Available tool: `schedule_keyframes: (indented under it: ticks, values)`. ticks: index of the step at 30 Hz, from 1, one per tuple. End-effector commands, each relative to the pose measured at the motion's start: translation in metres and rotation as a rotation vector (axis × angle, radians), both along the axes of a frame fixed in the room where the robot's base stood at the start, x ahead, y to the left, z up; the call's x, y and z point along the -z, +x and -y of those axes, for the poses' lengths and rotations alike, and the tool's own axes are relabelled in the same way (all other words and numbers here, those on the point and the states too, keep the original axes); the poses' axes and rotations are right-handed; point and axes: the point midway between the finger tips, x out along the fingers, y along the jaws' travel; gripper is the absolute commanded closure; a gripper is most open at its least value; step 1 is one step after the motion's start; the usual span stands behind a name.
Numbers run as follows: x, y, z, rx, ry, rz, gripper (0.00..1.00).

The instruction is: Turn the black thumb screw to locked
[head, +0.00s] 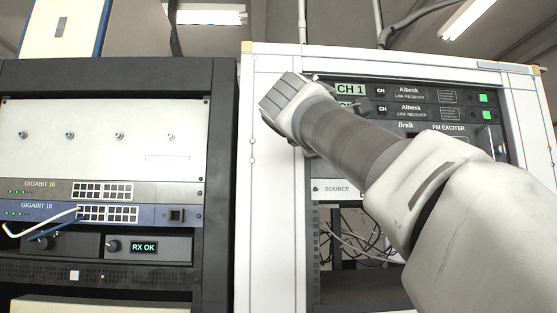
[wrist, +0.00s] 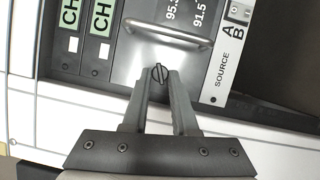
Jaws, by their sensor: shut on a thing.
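The black thumb screw (wrist: 159,73) shows in the wrist view on a light grey rack panel (wrist: 128,66). It is a small round head with a slot running roughly up and down in that picture. My gripper (wrist: 160,78) has its two fingertips on either side of the screw head and is shut on it. No lock marking beside the screw can be read. In the head view my wrist covers the left part of the white-framed rack (head: 250,200), hiding the screw and the fingertips.
A metal handle (wrist: 168,34) stands out from the panel just beyond the fingertips. Two link receivers (head: 410,92) sit at the top of the rack. An open bay with loose cables (head: 350,235) lies lower down. A dark rack (head: 222,150) stands to the left.

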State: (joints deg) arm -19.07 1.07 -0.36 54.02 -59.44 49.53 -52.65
Motion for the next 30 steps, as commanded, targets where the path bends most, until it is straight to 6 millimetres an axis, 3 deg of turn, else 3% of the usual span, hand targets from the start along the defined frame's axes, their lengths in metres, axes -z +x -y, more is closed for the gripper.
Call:
schedule_keyframes:
  ticks: [15,30]
  values:
    - [-0.0036,0.0008,0.0002,0.001,0.352,0.001,1.0]
    - [-0.0039,0.0003,0.0003,0.0,0.423,-0.001,1.0]
